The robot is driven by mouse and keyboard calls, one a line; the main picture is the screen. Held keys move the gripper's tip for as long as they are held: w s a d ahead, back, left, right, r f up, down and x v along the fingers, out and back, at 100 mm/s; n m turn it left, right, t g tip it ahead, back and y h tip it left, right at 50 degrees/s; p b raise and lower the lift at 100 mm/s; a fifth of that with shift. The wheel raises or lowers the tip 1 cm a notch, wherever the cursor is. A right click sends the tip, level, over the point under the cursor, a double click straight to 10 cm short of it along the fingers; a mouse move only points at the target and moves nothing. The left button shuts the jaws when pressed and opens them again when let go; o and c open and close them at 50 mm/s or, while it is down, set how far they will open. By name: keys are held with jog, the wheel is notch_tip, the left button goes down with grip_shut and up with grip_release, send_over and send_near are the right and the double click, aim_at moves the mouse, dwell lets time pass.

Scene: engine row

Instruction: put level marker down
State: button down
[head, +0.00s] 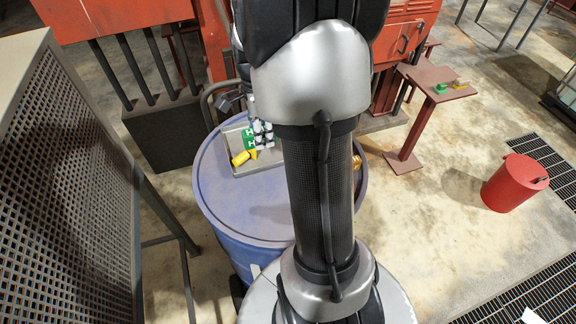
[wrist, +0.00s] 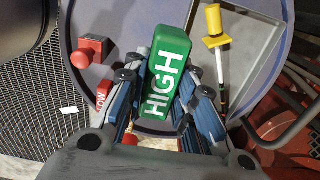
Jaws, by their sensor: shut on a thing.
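The level marker is a green block with white HIGH lettering (wrist: 168,70). In the wrist view it stands out between the fingers of my gripper (wrist: 163,108), which is shut on its lower part. In the head view the green marker (head: 248,136) and my gripper (head: 262,132) appear over the grey tray (head: 243,171) on the blue drum (head: 225,205). I cannot tell whether the marker touches anything below. A red piece lettered LOW (wrist: 103,94) shows beside the left finger, partly hidden.
A yellow-ended tool (wrist: 215,40) lies in the tray. A red block with a round knob (wrist: 89,52) is left of the marker. My arm hides part of the drum. A perforated grey cabinet (head: 70,190) stands left; a red bucket (head: 515,183) stands right on open floor.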

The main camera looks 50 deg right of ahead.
aim_at(267, 184)
notch_tip(267, 184, down, 19)
jog(key=shift+a+r+b, duration=0.1)
jog(key=shift+r+b, duration=0.05)
jog(key=shift+b, duration=0.45)
jog(key=shift+w+f, duration=0.1)
jog(key=shift+f, duration=0.2)
jog(key=shift+f, duration=0.1)
jog(key=c, duration=1.3)
grip_release()
